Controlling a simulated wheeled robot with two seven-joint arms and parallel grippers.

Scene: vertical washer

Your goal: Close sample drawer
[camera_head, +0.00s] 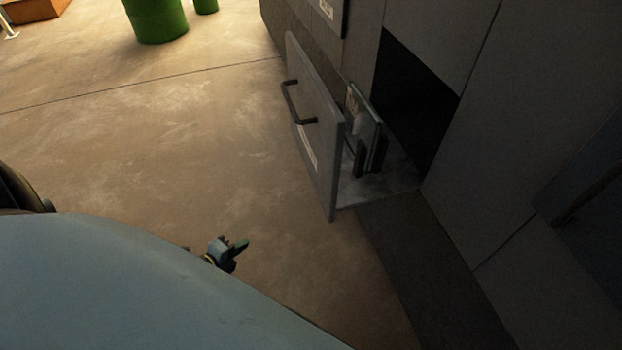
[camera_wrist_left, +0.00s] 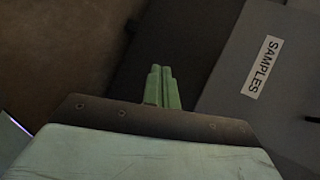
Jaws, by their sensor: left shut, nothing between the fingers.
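The sample drawer (camera_head: 318,130) stands pulled out of the dark cabinet in the head view. Its grey front panel carries a black bar handle (camera_head: 296,103) and a white label. Inside the drawer is a dark upright object with a pale face (camera_head: 362,120). My left gripper (camera_head: 238,246) is below and left of the drawer front, apart from it. In the left wrist view its green fingers (camera_wrist_left: 161,85) are together and empty. The drawer front (camera_wrist_left: 262,100) with its "SAMPLES" label (camera_wrist_left: 262,67) is to their right there. My right gripper does not show.
The cabinet (camera_head: 500,130) fills the right side, with a dark opening (camera_head: 412,105) behind the drawer. Bare floor (camera_head: 170,130) lies open to the left of the drawer. A green cylindrical container (camera_head: 156,20) stands at the back left.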

